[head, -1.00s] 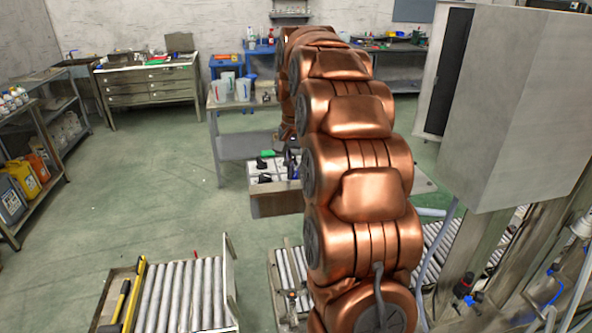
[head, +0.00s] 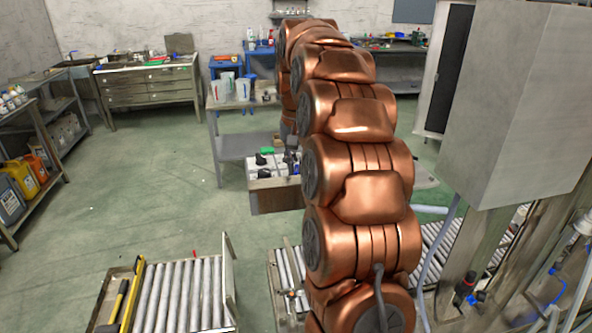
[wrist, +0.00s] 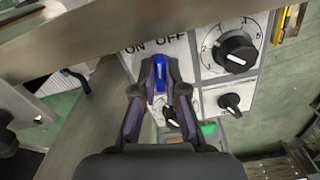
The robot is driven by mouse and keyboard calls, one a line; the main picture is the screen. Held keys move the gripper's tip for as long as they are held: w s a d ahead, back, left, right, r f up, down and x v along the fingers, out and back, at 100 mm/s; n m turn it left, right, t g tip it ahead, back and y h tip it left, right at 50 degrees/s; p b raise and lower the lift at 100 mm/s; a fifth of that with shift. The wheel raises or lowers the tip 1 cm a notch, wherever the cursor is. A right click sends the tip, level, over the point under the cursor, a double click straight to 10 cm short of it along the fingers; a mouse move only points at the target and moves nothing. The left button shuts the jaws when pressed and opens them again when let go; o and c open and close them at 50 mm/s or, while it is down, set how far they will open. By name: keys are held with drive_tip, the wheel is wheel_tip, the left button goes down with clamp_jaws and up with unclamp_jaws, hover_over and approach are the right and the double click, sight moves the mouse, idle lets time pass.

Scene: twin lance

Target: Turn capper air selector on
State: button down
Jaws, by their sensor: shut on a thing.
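In the wrist view, a blue selector handle (wrist: 161,77) sits on a pale panel below the words ON and OFF. It stands roughly upright in the picture, between the two labels. My gripper (wrist: 160,67) is shut on it, with a fingertip on each side; the fingers hide part of it. In the head view, the control box (head: 276,197) is partly behind my arm, and the handle cannot be made out.
Beside the handle are a large black dial (wrist: 237,53), a smaller black knob (wrist: 230,103) and a green button (wrist: 208,128). A metal bar (wrist: 90,35) crosses the top of the wrist view. A roller conveyor (head: 180,295) stands at front left; open floor (head: 150,190) lies beyond.

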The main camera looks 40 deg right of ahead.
drive_tip(key=n+b, duration=0.1)
drive_tip(key=n, duration=0.3)
drive_tip(key=shift+n, duration=0.3)
drive_tip(key=shift+d+n, duration=0.15)
drive_tip(key=shift+n, duration=1.85)
drive_tip(key=c, duration=1.2)
unclamp_jaws()
